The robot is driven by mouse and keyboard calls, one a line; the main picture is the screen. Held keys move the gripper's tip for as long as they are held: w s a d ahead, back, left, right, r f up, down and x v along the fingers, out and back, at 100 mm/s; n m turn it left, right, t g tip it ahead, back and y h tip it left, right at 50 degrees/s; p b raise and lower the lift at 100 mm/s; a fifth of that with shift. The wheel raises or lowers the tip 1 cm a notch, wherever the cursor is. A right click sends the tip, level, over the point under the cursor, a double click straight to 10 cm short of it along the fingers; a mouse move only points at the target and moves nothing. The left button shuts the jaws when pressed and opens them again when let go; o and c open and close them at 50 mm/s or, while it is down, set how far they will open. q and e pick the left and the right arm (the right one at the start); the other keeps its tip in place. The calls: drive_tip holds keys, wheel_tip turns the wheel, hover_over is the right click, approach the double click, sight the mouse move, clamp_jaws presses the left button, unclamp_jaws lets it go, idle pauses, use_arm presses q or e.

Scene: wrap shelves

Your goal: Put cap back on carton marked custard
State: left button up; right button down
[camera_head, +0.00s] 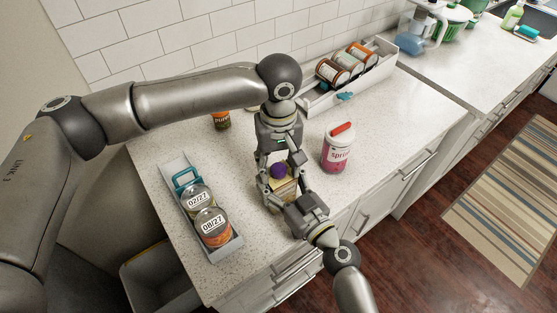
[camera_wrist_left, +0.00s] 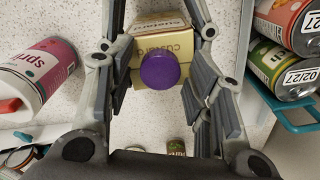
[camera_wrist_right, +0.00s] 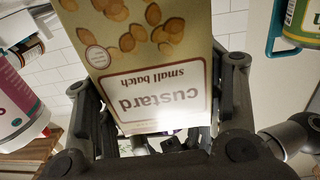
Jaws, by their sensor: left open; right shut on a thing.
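The custard carton (camera_head: 284,188) stands upright on the counter, cream with a label. Its label reads "custard" in the right wrist view (camera_wrist_right: 160,95), where it appears upside down. A purple cap (camera_head: 278,170) is at the carton's top, and it also shows in front of the carton in the left wrist view (camera_wrist_left: 159,71). I cannot tell whether it is fully seated. My left gripper (camera_head: 279,165) is above the carton, open, with its fingers apart on both sides of the cap. My right gripper (camera_head: 297,203) is shut on the carton's body from the front right.
A pink-and-white bottle with a red cap (camera_head: 337,150) stands close on the right. A grey tray (camera_head: 228,248) with cans is at left. A jar (camera_head: 221,120) stands behind. A white rack (camera_head: 372,80) holds jars at the back. Counter front is clear.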

use_arm(q)
clamp_jaws()
drive_tip(key=m, duration=1)
drive_tip(key=shift+m, duration=0.3)
drive_tip(key=m, duration=0.4)
drive_tip(key=shift+m, duration=0.3)
drive_tip(key=m, duration=0.5)
drive_tip(key=shift+m, duration=0.4)
drive_tip(key=shift+o, duration=0.6)
unclamp_jaws()
